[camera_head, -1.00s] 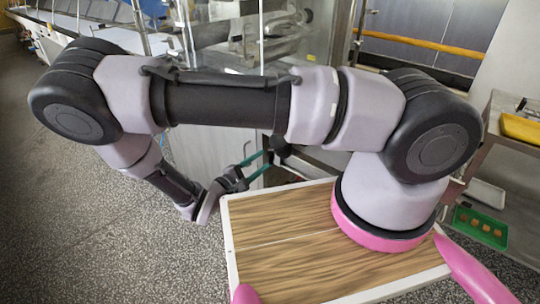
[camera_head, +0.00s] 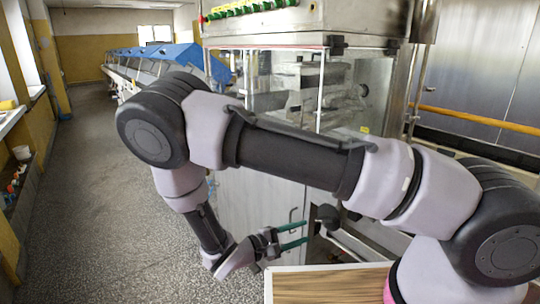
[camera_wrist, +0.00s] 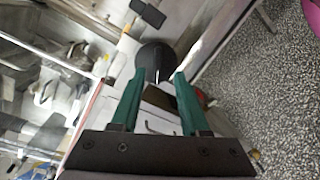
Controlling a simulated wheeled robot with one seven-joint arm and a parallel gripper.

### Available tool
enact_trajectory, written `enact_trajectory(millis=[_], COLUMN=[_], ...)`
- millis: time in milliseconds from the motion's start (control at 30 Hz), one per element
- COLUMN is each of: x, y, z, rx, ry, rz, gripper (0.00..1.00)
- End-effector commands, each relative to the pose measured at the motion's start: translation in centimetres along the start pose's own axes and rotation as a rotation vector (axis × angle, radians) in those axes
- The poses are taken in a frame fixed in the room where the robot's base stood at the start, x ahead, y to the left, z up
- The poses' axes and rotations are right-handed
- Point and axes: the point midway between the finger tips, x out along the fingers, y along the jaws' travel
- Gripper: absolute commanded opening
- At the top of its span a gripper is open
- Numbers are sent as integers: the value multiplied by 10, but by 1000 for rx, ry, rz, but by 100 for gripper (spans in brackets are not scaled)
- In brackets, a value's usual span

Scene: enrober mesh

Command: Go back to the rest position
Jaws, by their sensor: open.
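My gripper (camera_head: 306,233) is low in the middle of the head view, held out to the right at the end of my folded arm. Its two green fingers are apart with nothing between them. The wrist view also shows the open gripper (camera_wrist: 160,76). A black round knob (camera_wrist: 155,57) lies just beyond the fingertips in that view. In the head view the knob (camera_head: 327,217) is just right of the fingertips, on the machine's side. I cannot tell whether they touch.
A glass-sided machine (camera_head: 300,95) with a pale cabinet door (camera_head: 262,205) stands behind my arm. A wood-topped board with a white rim (camera_head: 268,288) is at the lower middle. The speckled floor (camera_head: 95,180) on the left is open. A yellow rail (camera_head: 470,118) runs at right.

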Motion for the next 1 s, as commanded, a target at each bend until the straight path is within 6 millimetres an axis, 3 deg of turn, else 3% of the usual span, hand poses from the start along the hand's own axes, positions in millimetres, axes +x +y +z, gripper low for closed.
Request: enact_trajectory(millis=[500,1000], x=[23,50], y=[119,235], z=[81,187], rx=[301,825], ry=[-190,-82], rz=[-850,-1428], gripper=[45,45])
